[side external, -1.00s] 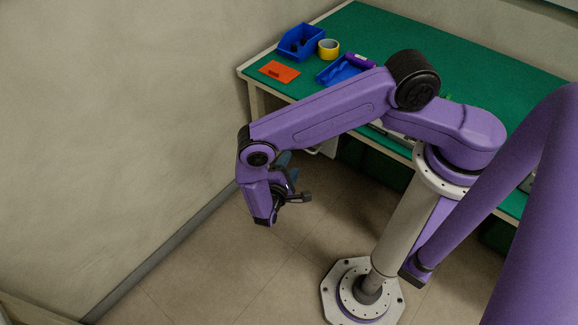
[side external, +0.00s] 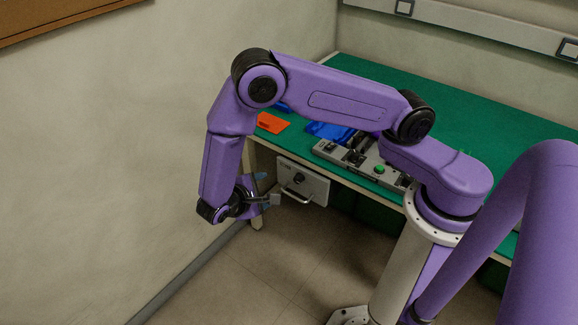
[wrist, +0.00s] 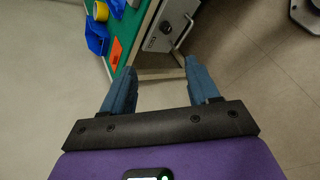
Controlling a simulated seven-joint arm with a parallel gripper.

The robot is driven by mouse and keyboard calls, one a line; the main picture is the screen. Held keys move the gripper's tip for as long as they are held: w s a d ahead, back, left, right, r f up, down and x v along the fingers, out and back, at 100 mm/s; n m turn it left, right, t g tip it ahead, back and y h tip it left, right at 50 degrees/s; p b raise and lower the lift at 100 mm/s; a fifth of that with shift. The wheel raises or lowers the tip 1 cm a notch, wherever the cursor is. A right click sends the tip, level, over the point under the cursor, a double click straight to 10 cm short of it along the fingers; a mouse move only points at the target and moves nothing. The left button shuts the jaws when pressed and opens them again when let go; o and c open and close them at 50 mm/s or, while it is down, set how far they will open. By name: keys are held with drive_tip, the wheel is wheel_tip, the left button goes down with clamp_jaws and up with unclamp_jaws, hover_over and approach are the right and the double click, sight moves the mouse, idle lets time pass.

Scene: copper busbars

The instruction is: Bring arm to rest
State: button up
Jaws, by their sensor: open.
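My gripper (wrist: 160,88) is open, with its two blue-grey fingers spread apart and nothing between them in the wrist view. In the side view my gripper (side external: 270,189) hangs off the front left of the bench, in front of the drawer unit and above the floor. Its fingers are partly hidden there by the wrist. My arm is bent, with the elbow raised over the bench's left end and the forearm pointing down.
The green-topped bench (side external: 480,120) holds an orange card (side external: 271,123), a blue tray (side external: 330,132) and a grey fixture (side external: 352,156) with a green button. A drawer unit (side external: 302,181) with a handle hangs below. A yellow tape roll (wrist: 101,11) lies at the corner. The floor is clear.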

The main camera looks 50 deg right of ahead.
drive_tip(key=s+d+r+n+y, duration=0.2)
drive_tip(key=s+r+y, duration=0.3)
drive_tip(key=s+r, duration=0.5)
drive_tip(key=s+d+r+n+g+y, duration=0.1)
drive_tip(key=s+d+r+n+y, duration=0.1)
drive_tip(key=s+r+y, duration=0.4)
drive_tip(key=s+d+r, duration=0.1)
drive_tip(key=s+r, duration=0.3)
drive_tip(key=s, duration=0.2)
drive_tip(key=shift+d+g, duration=0.2)
drive_tip(key=shift+g, duration=0.1)
